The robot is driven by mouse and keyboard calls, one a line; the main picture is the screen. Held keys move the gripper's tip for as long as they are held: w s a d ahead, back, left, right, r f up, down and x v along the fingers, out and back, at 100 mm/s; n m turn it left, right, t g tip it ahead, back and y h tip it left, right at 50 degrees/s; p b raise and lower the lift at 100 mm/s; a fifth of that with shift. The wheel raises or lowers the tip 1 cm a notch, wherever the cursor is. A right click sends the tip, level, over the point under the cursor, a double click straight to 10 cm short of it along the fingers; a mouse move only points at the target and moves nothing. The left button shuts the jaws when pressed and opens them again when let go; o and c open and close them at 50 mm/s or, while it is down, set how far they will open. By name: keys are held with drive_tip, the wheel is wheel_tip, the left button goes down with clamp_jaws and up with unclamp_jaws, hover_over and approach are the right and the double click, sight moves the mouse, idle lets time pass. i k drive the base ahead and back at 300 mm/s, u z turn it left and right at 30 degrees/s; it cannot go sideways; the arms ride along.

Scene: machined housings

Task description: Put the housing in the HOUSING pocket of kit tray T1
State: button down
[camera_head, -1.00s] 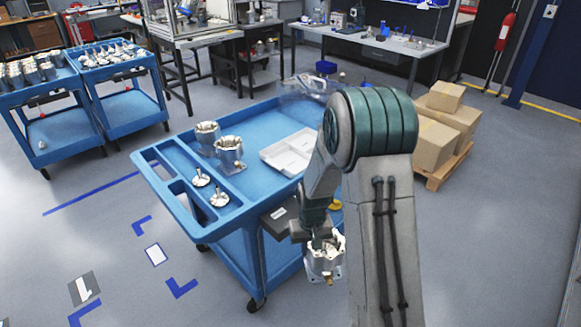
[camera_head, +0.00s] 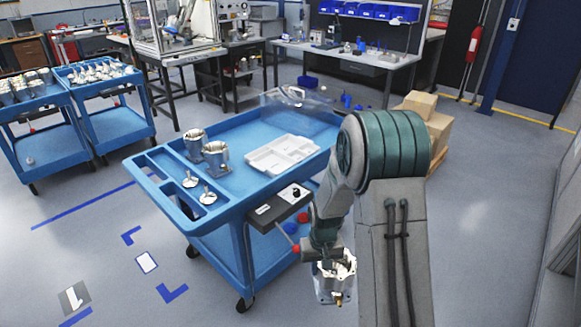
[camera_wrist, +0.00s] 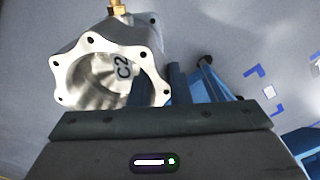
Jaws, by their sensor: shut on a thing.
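A silvery machined housing (camera_head: 335,277) with a brass fitting is held by my gripper (camera_head: 329,262), out over the floor in front of the blue cart. In the wrist view the housing (camera_wrist: 110,65) shows its scalloped flange, open bore and a "C2" mark. My gripper (camera_wrist: 165,105) is shut on it; the exact contact is partly hidden. A white kit tray (camera_head: 270,163) with compartments lies on the cart top, beyond the gripper. Its pocket labels are too small to read.
The blue cart (camera_head: 222,218) also carries two other housings (camera_head: 194,142) (camera_head: 215,157), two small metal parts (camera_head: 190,181) (camera_head: 207,196) in its front recess, and a clear cover (camera_head: 300,104). A dark box (camera_head: 283,205) juts from its near side. Cardboard boxes (camera_head: 420,104) stand behind my arm.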

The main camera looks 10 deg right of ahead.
sight(274, 165)
drive_tip(key=z, duration=1.35)
drive_tip(key=i, duration=1.25)
drive_tip(key=u, duration=1.15)
